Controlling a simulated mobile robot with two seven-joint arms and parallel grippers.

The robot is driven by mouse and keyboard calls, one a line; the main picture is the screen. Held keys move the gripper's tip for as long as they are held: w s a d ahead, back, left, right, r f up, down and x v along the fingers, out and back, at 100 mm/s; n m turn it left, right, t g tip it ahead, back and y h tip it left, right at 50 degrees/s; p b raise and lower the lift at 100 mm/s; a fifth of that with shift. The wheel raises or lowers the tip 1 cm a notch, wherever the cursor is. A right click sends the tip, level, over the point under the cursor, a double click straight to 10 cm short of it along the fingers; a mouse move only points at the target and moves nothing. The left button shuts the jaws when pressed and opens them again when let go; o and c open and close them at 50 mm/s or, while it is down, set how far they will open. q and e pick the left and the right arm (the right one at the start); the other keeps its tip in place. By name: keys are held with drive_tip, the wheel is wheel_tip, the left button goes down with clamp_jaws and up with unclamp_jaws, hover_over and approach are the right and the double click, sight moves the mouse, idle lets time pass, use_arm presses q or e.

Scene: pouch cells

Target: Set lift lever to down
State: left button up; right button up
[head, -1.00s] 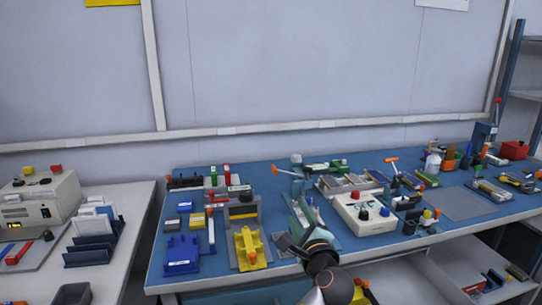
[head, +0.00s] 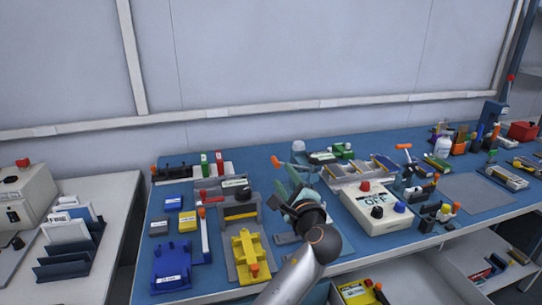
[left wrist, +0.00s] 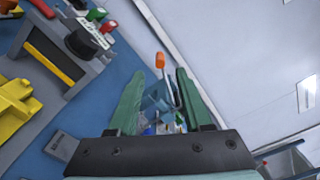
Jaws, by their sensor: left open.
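A lever with an orange tip (head: 276,161) stands at the back middle of the blue bench, on a blue-grey device (head: 299,167). I take it to be the lift lever; no label on it is readable. In the left wrist view the orange tip (left wrist: 160,60) stands up at the end of a thin bent rod, above the blue device (left wrist: 156,102). My left gripper (head: 287,178), with green fingers, is open and empty, in front of the lever. In the wrist view the lever shows between its fingers (left wrist: 160,76), apparently beyond them. My right gripper is not in view.
A grey stand with a black round part (head: 240,205) and a yellow fixture (head: 246,252) are left of my gripper. A white box reading OFF (head: 376,208) stands to the right. Other orange-tipped handles, such as the one at the back (head: 404,147), stand on the bench.

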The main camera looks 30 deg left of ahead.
sight(272, 157)
use_arm(q)
drive_tip(key=x, duration=1.1)
drive_tip(key=shift+w+a+b, duration=0.1)
drive_tip(key=shift+a+b, duration=0.1)
drive_tip(key=shift+b, duration=0.15)
clamp_jaws()
idle(0.8)
